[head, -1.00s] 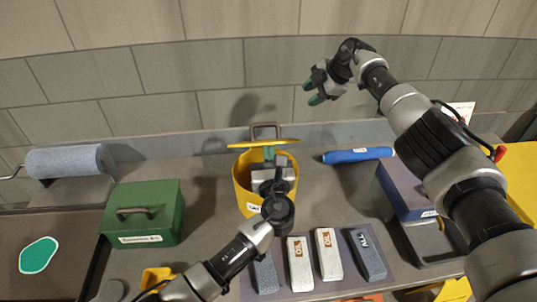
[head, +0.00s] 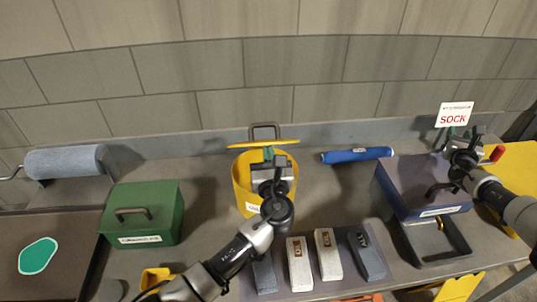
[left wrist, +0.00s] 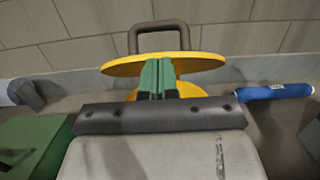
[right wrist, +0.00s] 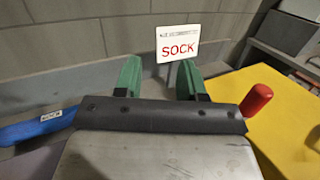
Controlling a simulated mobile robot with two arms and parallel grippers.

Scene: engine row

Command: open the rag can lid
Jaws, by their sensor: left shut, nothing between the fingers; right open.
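The yellow rag can (head: 243,185) stands at the middle of the bench. Its yellow lid (head: 262,143) shows as a thin, tilted disc above the can's back rim, and as a thin disc in the left wrist view (left wrist: 205,62). My left gripper (head: 268,153) is shut and empty over the can's mouth. Its green fingertips (left wrist: 157,75) are at the lid's near edge; I cannot tell whether they touch. The gripper hides much of the can's inside. My right gripper (head: 462,133) is open and empty at the right, by the SOCK sign (right wrist: 177,38).
A green box (head: 143,210) stands left of the can. A blue roll (head: 357,155) lies to its right. Several labelled blocks (head: 327,254) sit in front. A purple-topped box (head: 405,190) and a red-tipped lever (right wrist: 256,100) are near my right arm.

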